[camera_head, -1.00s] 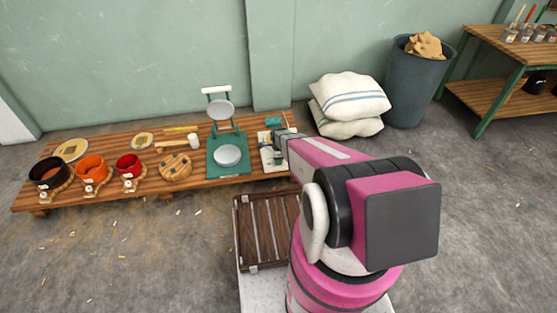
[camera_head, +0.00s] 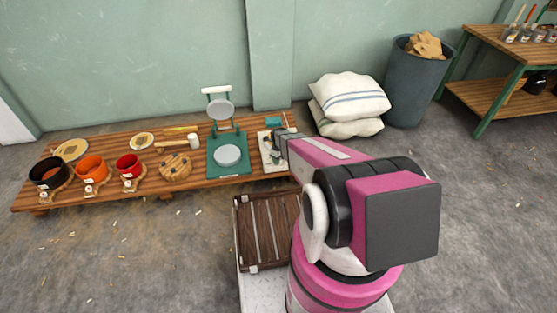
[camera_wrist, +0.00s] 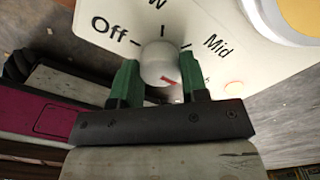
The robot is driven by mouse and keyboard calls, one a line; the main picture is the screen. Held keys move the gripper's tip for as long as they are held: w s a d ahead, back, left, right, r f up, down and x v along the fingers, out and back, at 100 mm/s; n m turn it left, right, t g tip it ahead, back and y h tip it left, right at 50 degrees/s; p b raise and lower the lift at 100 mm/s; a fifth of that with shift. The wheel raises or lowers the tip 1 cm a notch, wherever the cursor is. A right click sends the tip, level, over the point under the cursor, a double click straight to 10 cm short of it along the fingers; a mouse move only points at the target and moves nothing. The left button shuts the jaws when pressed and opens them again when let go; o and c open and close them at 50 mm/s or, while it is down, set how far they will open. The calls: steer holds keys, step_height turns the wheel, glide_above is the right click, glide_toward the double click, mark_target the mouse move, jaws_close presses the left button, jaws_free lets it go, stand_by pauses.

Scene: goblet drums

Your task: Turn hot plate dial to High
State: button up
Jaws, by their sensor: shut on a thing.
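The hot plate (camera_head: 266,161) is a pale unit at the right end of the low wooden bench, partly covered by my gripper (camera_head: 277,147). In the wrist view its white panel (camera_wrist: 205,20) reads "Off" at left and "Mid" at right, with a label ending in "w" cut off at the top. The round white dial (camera_wrist: 158,58) has a red mark on its lower right. My gripper (camera_wrist: 160,72) has its green fingers on either side of the dial, shut on it. Another label right of the dial is mostly hidden by a finger.
A small orange-red light (camera_wrist: 235,88) sits on the panel. A green press (camera_head: 228,170) stands just left of the hot plate on the bench (camera_head: 150,191). White sacks (camera_head: 345,100) lie to the right. A slatted wooden crate (camera_head: 268,235) is in front.

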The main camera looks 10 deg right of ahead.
stand_by(0.4)
steer(key=o, duration=0.9)
step_height(320, 180, up, 11)
steer(key=shift+f, duration=0.1)
